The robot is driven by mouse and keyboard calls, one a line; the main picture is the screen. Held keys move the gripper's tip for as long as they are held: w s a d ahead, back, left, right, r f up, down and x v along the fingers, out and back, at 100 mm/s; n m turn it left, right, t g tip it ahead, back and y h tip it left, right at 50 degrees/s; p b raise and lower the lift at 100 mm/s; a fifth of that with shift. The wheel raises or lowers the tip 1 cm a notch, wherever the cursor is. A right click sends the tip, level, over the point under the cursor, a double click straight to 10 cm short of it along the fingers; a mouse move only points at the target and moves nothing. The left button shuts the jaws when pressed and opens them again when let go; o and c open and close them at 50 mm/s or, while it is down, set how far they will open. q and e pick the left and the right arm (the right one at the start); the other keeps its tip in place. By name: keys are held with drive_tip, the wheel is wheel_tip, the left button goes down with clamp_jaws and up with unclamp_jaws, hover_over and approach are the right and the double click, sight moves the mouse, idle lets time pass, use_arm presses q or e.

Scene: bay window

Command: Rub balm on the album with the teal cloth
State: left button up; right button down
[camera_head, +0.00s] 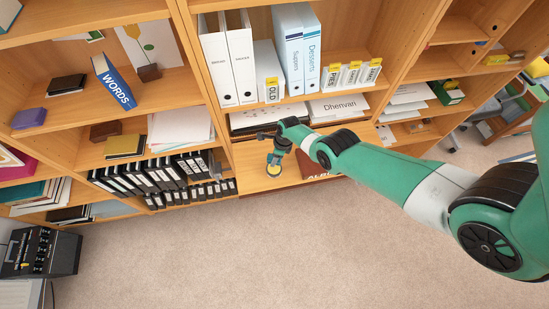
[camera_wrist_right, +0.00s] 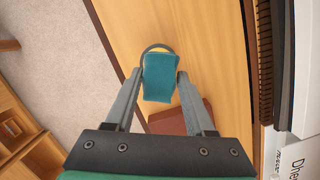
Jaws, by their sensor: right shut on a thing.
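My right gripper (camera_head: 277,147) reaches down over the low shelf and is shut on the teal cloth (camera_head: 275,158). In the right wrist view the cloth (camera_wrist_right: 160,80) hangs folded between the fingertips (camera_wrist_right: 161,76). The round balm tin (camera_head: 273,171), yellowish inside with a dark rim, is directly below the cloth. Its rim (camera_wrist_right: 157,46) shows behind the cloth in the wrist view; I cannot tell whether they touch. The dark red album (camera_head: 318,173) lies right of the tin, partly hidden by my right arm. It also shows in the wrist view (camera_wrist_right: 182,119). My left gripper is not in view.
The low wooden shelf (camera_head: 246,178) has bare room around the tin. Dark binders (camera_head: 168,178) stand to the left. A box labelled Dhenvari (camera_head: 339,107) sits on the compartment behind. Upright white binders (camera_head: 230,60) stand above. Carpet lies in front.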

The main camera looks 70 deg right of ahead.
sight(274, 168)
drive_tip(key=shift+f+b, duration=2.9)
drive_tip(key=shift+f, duration=0.05)
drive_tip(key=shift+f+b, duration=0.5)
drive_tip(key=shift+f, duration=0.05)
wheel_tip(274, 168, up, 7)
drive_tip(key=p, duration=0.7)
drive_tip(key=shift+r, duration=0.15)
